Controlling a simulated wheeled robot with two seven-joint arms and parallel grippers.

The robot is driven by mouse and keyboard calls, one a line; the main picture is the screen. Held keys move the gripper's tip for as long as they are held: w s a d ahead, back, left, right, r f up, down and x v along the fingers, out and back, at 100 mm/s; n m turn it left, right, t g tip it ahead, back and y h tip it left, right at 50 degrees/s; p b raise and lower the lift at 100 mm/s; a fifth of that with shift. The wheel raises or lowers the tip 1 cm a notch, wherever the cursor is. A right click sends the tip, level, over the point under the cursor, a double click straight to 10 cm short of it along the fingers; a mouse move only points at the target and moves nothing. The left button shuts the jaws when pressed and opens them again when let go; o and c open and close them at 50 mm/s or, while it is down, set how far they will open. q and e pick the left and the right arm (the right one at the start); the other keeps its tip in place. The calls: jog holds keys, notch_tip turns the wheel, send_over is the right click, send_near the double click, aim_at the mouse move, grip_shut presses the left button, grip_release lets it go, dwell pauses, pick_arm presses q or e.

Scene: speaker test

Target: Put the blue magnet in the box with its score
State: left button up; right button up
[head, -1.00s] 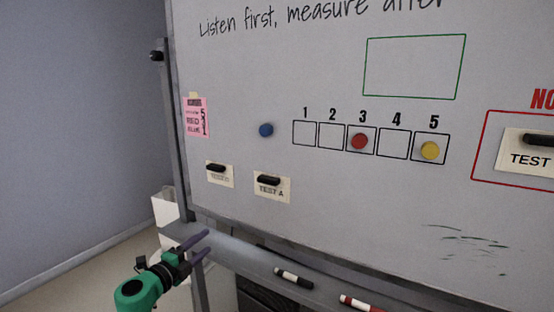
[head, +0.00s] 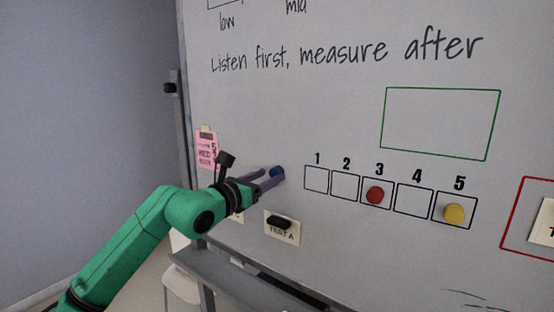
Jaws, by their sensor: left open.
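The round blue magnet (head: 277,171) is on the whiteboard, left of the row of numbered boxes. My left gripper (head: 270,179) is open at the magnet, its purple fingers reaching the magnet's left and lower side and partly hiding it. I cannot tell whether they touch it. A red magnet (head: 375,195) is in box 3 and a yellow magnet (head: 454,213) is in box 5. Box 1 (head: 316,180), box 2 (head: 345,187) and box 4 (head: 413,201) are empty. The pink score note (head: 207,150) is too small to read surely. My right gripper is out of view.
A card reading TEST A (head: 284,229) with a black clip hangs below the magnet. Another card is mostly hidden behind my left gripper. An empty green frame (head: 440,123) is above the boxes. The tray (head: 240,283) runs along the board's lower edge.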

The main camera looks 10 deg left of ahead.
pick_arm(q)
jog(key=shift+x, duration=0.95)
jog(key=shift+a+f, duration=0.1)
jog(key=shift+f, duration=0.05)
jog(key=shift+s, duration=0.1)
grip_shut()
